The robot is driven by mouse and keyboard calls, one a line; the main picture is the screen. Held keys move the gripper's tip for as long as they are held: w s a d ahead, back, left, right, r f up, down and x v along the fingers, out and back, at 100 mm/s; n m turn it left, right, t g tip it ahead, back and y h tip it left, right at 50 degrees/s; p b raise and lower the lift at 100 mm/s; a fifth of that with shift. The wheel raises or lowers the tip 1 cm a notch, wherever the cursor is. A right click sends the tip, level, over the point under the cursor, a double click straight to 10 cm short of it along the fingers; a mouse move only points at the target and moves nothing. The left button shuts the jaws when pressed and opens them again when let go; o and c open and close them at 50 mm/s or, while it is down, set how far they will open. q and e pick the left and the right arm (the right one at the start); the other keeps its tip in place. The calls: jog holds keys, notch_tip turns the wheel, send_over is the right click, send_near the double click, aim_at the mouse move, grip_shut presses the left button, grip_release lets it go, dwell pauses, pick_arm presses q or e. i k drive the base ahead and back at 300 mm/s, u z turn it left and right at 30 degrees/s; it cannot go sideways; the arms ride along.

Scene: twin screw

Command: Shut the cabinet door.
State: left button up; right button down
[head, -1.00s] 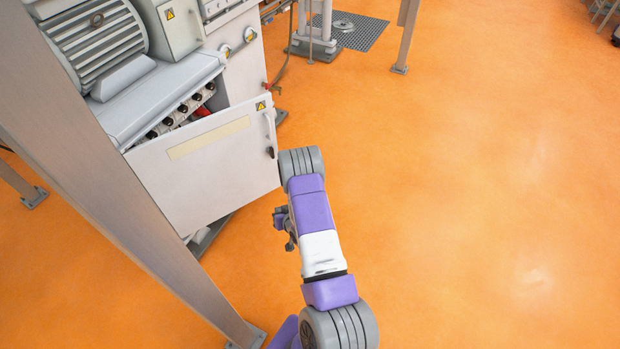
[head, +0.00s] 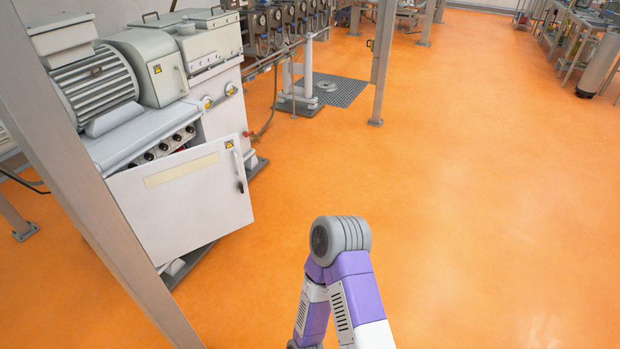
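The white cabinet door (head: 190,210) stands open at the left, swung out from the machine cabinet (head: 222,118). It has a pale yellow strip, a small yellow warning label and a dark handle (head: 238,170) near its right edge. Above its top edge, a row of dark connectors (head: 163,146) and red parts shows in the open cabinet. One of my arms rises from the bottom centre, its bent joint to the right of the door and apart from it. Neither gripper is in view.
A grey metal post (head: 90,190) crosses the left side in front of the machine and hides part of the door's left side. Another post (head: 381,60) stands at the back. The orange floor (head: 480,190) is clear to the right. Benches (head: 585,45) stand far right.

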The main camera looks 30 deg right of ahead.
aim_at(176, 204)
jog(key=z, duration=1.3)
jog(key=i, duration=1.55)
jog(key=u, duration=1.25)
jog(key=i, duration=0.5)
jog(key=u, duration=0.4)
